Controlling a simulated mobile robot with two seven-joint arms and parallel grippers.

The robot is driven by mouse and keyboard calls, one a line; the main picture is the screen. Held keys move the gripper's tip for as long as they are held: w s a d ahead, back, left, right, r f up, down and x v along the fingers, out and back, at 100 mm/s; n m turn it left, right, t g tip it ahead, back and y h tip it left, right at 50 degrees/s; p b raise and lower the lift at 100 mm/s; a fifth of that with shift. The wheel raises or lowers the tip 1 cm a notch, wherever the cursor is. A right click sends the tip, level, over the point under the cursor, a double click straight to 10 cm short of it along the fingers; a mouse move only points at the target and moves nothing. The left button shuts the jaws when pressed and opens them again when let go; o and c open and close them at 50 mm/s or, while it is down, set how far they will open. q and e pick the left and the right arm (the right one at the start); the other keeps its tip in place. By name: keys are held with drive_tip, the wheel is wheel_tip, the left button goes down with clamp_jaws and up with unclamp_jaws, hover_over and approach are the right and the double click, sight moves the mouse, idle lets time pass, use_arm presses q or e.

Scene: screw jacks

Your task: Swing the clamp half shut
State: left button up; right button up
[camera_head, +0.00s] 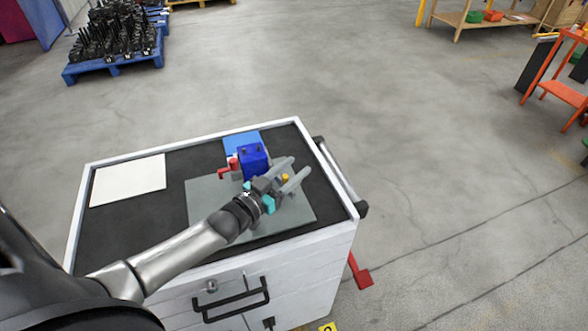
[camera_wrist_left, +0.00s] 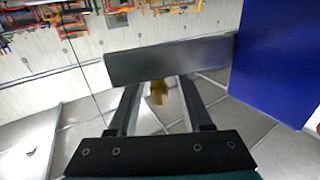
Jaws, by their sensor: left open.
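A blue block (camera_head: 253,160) with red parts (camera_head: 228,169) on its left stands on a grey plate (camera_head: 203,200) on the cart. My left gripper (camera_head: 297,168) is open just right of the block, its two grey fingers apart, with a small yellow-orange part (camera_head: 285,177) showing between them. In the left wrist view, a dark grey bar (camera_wrist_left: 170,60), perhaps the clamp half, crosses by the fingertips and reaches the blue block (camera_wrist_left: 278,60) at right. I cannot tell whether the fingers touch the bar. The yellow part (camera_wrist_left: 158,93) shows below it. My right gripper is not in view.
The white cart (camera_head: 330,255) has a black top with a white panel (camera_head: 128,180) at left and a blue sheet (camera_head: 241,142) behind the block. Handles line its right and front sides. Open floor surrounds it. A blue pallet (camera_head: 110,68) with black parts stands back left.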

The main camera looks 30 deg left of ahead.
use_arm(q)
drive_tip(key=shift+w, duration=0.25)
drive_tip(key=shift+c, duration=0.3)
clamp_jaws()
idle(1.0)
